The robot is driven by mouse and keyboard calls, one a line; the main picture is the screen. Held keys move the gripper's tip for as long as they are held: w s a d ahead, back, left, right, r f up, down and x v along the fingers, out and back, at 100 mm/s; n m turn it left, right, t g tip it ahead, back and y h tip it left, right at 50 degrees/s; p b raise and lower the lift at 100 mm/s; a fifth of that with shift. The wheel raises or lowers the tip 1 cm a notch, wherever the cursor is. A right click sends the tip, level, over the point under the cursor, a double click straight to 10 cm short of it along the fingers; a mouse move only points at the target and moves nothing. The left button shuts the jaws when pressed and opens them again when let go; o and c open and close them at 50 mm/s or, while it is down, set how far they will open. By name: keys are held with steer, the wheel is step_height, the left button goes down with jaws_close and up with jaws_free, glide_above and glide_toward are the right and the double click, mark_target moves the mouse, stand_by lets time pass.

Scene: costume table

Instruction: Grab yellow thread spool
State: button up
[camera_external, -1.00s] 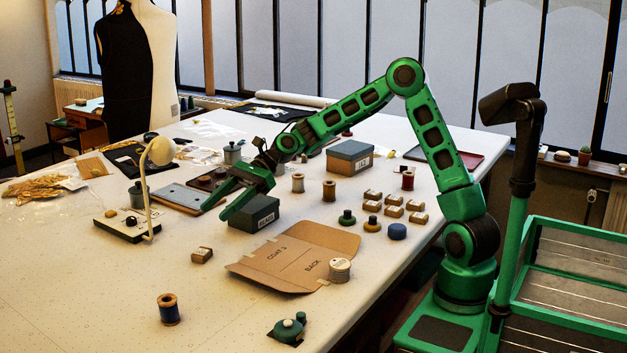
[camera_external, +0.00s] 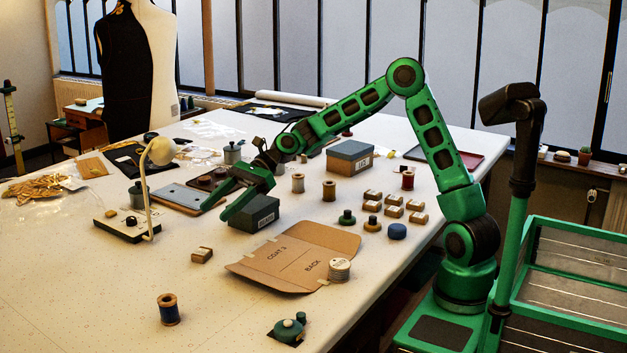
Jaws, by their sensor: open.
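No spool shows a clear bright yellow. A spool with golden-brown thread (camera_external: 329,191) stands upright on the table, right of my gripper, and may be the yellow one. A paler tan spool (camera_external: 298,183) stands just left of it. My gripper (camera_external: 214,212) is open, its two green fingers pointing down and left, apart from both spools. Nothing shows between the fingers. The near finger passes in front of a dark grey labelled box (camera_external: 262,217); I cannot tell whether they touch.
A desk lamp (camera_external: 149,200) stands left of my gripper. A red spool (camera_external: 408,180), several small wooden blocks (camera_external: 394,211) and a blue-grey box (camera_external: 349,158) lie to the right. A cardboard pattern (camera_external: 290,260) and a blue spool (camera_external: 168,310) lie nearer. The front left table is mostly clear.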

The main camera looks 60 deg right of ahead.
step_height(320, 180, up, 5)
steer(key=m+t+h, duration=0.2)
steer(key=m+t, duration=0.2)
steer(key=t, duration=0.1)
glide_above(319, 200)
steer(key=a, duration=0.2)
steer(key=s+d+m+t, duration=0.1)
steer(key=s+d+m, duration=0.1)
steer(key=s+d, duration=0.6)
steer(key=f, duration=0.3)
steer(key=w+d+f, duration=0.1)
steer(key=f, duration=0.3)
steer(key=w+f, duration=0.1)
steer(key=f, duration=0.2)
steer(key=shift+d+f, duration=0.3)
steer(key=shift+f, duration=0.05)
steer(key=x, duration=0.4)
steer(key=shift+w+a+f, duration=0.1)
steer(key=shift+f, duration=0.1)
steer(key=shift+h, duration=0.3)
steer(key=shift+r+x, duration=0.2)
steer(key=shift+x, duration=3)
steer(key=c, duration=1.1)
